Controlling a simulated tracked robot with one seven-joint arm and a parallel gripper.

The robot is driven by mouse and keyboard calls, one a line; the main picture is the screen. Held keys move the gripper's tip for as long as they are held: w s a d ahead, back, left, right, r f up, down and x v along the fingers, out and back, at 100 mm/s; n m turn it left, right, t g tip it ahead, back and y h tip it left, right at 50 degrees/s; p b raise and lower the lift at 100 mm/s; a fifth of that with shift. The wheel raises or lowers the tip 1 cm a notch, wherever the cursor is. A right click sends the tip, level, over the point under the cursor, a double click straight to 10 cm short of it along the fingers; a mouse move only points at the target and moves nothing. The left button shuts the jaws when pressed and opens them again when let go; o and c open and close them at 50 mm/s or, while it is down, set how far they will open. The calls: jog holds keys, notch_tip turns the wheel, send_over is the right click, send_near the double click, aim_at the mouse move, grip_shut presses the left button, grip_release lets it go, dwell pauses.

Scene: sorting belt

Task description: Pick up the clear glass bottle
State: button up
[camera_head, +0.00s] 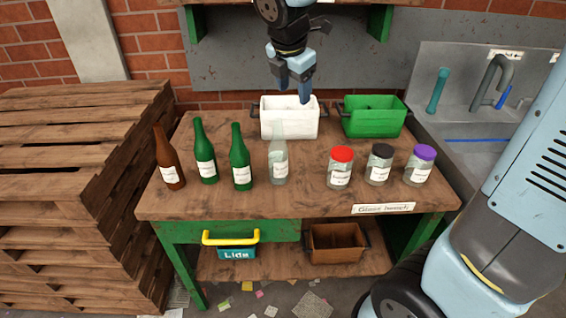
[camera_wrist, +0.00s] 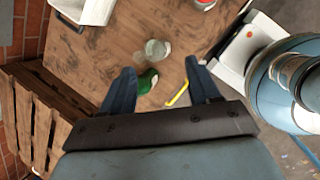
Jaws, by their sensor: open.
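The clear glass bottle (camera_head: 278,163) stands upright on the wooden bench, with a white label, between a green bottle (camera_head: 240,163) and a red-lidded jar (camera_head: 340,170). In the wrist view the clear bottle (camera_wrist: 156,48) is seen from above, just beyond the fingertips, with a green bottle (camera_wrist: 147,82) showing nearer. My gripper (camera_head: 294,93) is open and empty, pointing down in front of or over the white bin, higher than the bottle and apart from it. Its two fingers (camera_wrist: 160,66) also show in the wrist view.
A brown bottle (camera_head: 168,163) and another green bottle (camera_head: 205,158) stand to the left. Jars with black (camera_head: 379,166) and purple (camera_head: 419,167) lids stand to the right. The white bin (camera_head: 289,128) and green bin (camera_head: 373,123) are behind. The bench's front strip is clear.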

aim_at(279, 128)
jog(key=w+a+f+n, duration=0.3)
jog(key=a+n, duration=0.2)
jog(key=x, duration=1.3)
jog(key=shift+s+d, duration=0.1)
jog(key=shift+s, duration=0.1)
grip_shut()
